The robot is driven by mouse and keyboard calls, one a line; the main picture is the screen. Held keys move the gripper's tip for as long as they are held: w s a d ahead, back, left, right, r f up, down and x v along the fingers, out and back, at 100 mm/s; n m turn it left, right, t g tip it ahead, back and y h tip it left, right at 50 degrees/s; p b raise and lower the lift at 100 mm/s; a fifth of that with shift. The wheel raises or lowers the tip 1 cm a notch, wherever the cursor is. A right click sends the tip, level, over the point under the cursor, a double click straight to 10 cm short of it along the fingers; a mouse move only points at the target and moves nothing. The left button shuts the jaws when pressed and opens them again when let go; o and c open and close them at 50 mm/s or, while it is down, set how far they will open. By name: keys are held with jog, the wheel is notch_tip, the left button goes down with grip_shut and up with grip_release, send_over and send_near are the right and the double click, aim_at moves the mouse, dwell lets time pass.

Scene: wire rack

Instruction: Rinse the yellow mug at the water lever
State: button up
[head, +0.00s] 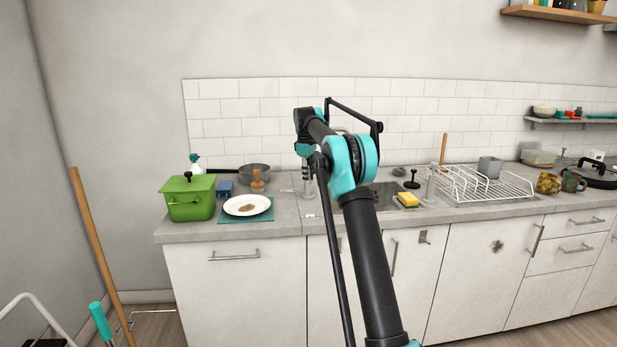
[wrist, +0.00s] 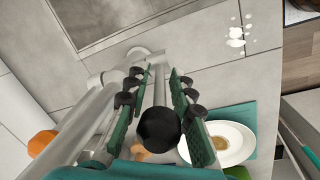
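The yellow mug (head: 547,183), with dark markings, stands on the counter at the right, beyond the drying rack. It is far from my gripper (head: 306,152), which hangs over the counter left of the sink (head: 385,196). In the wrist view my gripper (wrist: 163,98) has its two teal fingers apart. A black ball (wrist: 158,128) on a thin stem shows between them; it may be the water lever's knob. I cannot tell whether the fingers touch it. A pale grey pipe (wrist: 90,112), perhaps the tap, runs beside the fingers. My arm hides much of the tap area in the head view.
A white plate (head: 247,205) with a brown stain lies on a teal mat, near a green pot (head: 188,198) and a pan (head: 254,172). A yellow sponge (head: 408,199) and a drying rack (head: 485,188) holding a grey cup (head: 490,166) are right of the sink.

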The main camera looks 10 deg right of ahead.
grip_shut()
jog(key=shift+a, duration=0.1)
jog(key=shift+a+h, duration=0.35)
jog(key=shift+h, duration=0.65)
jog(key=shift+o, duration=1.6)
grip_release()
jog(key=shift+f, duration=0.1)
